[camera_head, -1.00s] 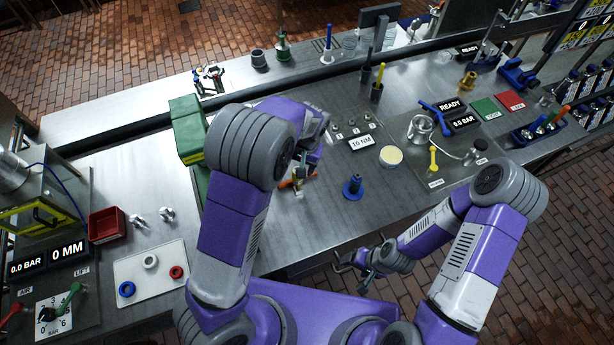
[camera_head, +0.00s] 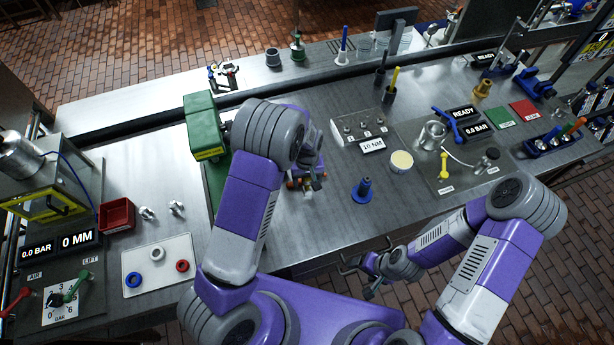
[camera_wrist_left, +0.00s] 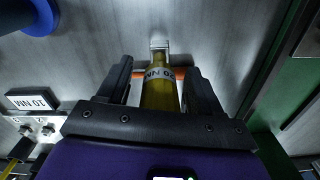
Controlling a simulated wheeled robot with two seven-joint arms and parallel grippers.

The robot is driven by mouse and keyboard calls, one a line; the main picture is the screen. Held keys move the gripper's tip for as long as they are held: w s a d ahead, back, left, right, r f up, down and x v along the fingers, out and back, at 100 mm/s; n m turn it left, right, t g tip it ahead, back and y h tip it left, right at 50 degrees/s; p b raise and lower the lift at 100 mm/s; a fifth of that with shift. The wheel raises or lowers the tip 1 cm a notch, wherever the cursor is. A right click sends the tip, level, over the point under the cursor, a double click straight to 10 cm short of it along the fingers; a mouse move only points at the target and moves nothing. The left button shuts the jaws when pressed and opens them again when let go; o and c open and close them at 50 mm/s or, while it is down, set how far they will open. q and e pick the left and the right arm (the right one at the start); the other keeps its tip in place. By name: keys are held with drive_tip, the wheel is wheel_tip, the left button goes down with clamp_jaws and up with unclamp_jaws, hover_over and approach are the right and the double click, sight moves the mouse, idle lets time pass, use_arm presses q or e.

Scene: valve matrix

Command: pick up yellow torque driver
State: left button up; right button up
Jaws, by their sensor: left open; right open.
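The yellow torque driver (camera_wrist_left: 160,92), with a pale band marked "20 NM", shows in the left wrist view. It lies between the two dark fingers of my left gripper (camera_wrist_left: 160,74), with a gap on either side. Its silver end points away over the steel bench, and an orange part shows behind it. In the head view my left gripper (camera_head: 309,178) is low over the bench beside the green vise, and hides most of the driver. My right gripper (camera_head: 357,275) is open and empty off the bench's front edge.
The green vise (camera_head: 205,128) stands close left of my left gripper. A blue stand (camera_head: 363,190) and the "10 NM" panel (camera_head: 372,146) are to its right. A round cream-topped pot (camera_head: 401,161) is farther right. Bare bench lies around the blue stand.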

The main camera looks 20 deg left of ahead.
use_arm(q)
drive_tip(key=shift+c, duration=0.3)
clamp_jaws()
drive_tip(key=shift+r, duration=0.1)
